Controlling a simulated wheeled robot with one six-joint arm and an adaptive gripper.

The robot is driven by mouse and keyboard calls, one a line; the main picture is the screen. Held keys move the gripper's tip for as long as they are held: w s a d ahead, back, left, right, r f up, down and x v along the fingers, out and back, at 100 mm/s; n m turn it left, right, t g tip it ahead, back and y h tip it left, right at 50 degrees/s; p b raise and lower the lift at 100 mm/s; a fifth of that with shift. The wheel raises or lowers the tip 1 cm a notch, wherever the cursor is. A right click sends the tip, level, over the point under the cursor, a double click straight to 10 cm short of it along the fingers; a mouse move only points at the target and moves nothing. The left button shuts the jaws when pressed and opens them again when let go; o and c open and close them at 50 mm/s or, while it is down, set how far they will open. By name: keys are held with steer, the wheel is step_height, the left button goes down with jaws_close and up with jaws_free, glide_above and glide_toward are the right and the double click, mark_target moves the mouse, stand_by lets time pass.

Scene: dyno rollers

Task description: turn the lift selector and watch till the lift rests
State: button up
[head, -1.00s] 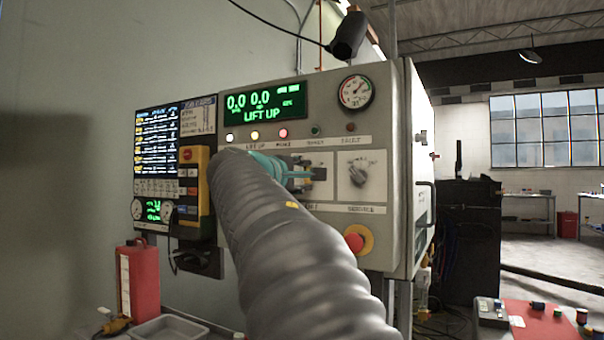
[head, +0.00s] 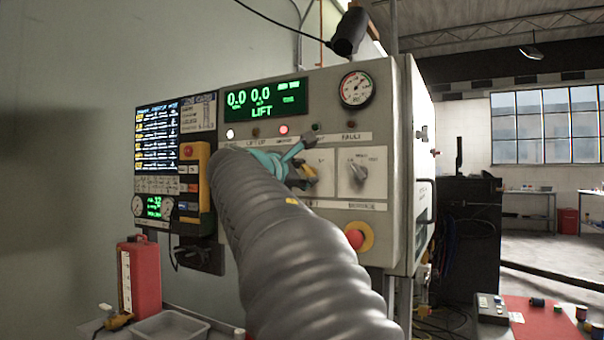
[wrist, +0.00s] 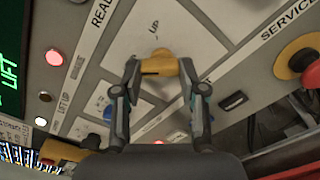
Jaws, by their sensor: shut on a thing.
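The lift selector, a yellow knob (wrist: 160,66), sits on a pale plate marked UP in the wrist view. My gripper (wrist: 158,74) is shut on it, one finger on each side. In the head view my gripper (head: 297,166) is tilted at the panel, and part of the yellow knob (head: 309,172) shows beside it; my arm hides much of the plate. The green display (head: 265,101) reads 0.0 0.0 and LIFT, with no UP legible after it. The white lamp (head: 230,133) and the red lamp (head: 283,129) are lit; the lift up lamp (head: 256,132) is dark.
A second selector (head: 358,172) and a red stop button (head: 356,239) on a yellow base are right of my gripper. A yellow pendant (head: 195,185) hangs at the left. A gauge (head: 356,89) is above. The lift itself is not in view.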

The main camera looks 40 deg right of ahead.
stand_by(0.4)
steer(key=o, duration=1.1)
steer(key=shift+o, duration=0.2)
steer(key=v, duration=1.2)
steer(key=shift+w, duration=0.1)
